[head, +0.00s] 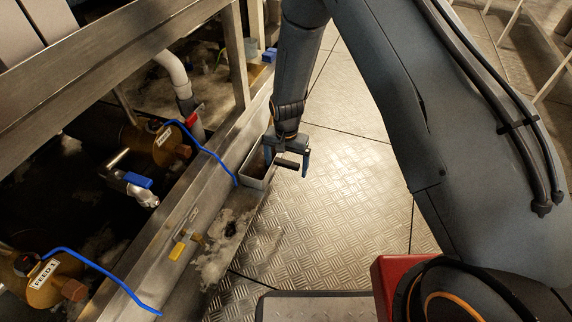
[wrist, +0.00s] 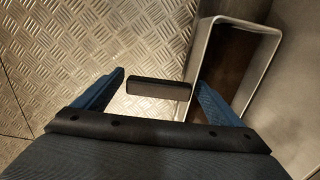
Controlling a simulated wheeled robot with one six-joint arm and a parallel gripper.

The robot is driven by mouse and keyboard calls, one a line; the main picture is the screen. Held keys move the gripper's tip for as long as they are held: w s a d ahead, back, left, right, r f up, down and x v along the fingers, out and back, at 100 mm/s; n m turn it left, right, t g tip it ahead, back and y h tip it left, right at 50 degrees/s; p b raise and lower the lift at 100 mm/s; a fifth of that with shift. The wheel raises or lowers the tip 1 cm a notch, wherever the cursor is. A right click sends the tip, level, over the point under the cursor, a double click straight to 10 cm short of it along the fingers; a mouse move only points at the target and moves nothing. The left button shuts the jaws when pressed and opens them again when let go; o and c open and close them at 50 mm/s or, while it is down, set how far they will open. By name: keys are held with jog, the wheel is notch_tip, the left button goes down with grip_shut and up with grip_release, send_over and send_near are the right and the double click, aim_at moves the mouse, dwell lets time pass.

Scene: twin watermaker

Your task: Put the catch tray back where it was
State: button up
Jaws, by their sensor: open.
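The catch tray (head: 253,183) is a narrow grey metal tray with a brown inside. It sits on the floor against the metal frame, just left of my gripper (head: 287,161). In the wrist view the tray (wrist: 245,24) is at the right, its near end hidden behind my right finger. My gripper (wrist: 160,80) points down and is open. A short dark grip bar (wrist: 158,89) lies between the fingers, with gaps on both sides. I cannot tell how the bar joins the tray. The right finger is between the bar and the tray's wall.
The steel frame rail (head: 150,240) runs along the tray's left. The tread-plate floor (head: 340,200) is clear to the right.

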jog(key=shift+r, duration=0.1)
notch_tip(320, 180, up, 12)
jog(key=p, duration=0.5)
jog(key=s+a+r+n, duration=0.2)
jog(key=s+r, duration=0.4)
jog(key=r, duration=0.4)
jog(key=s+a+r+n, duration=0.2)
jog(key=s+r, duration=0.3)
jog(key=r, duration=0.6)
jog(key=s+d+r+n+y, duration=0.1)
jog(key=s+r+n, duration=0.2)
jog(key=s, duration=0.8)
jog(key=s+d+r+n+y, duration=0.1)
jog(key=s+d+r+n, duration=0.1)
jog(key=s+r, duration=0.6)
jog(key=s, duration=0.2)
jog(key=shift+s+d+r+n, duration=0.15)
jog(key=shift+s+n, duration=0.25)
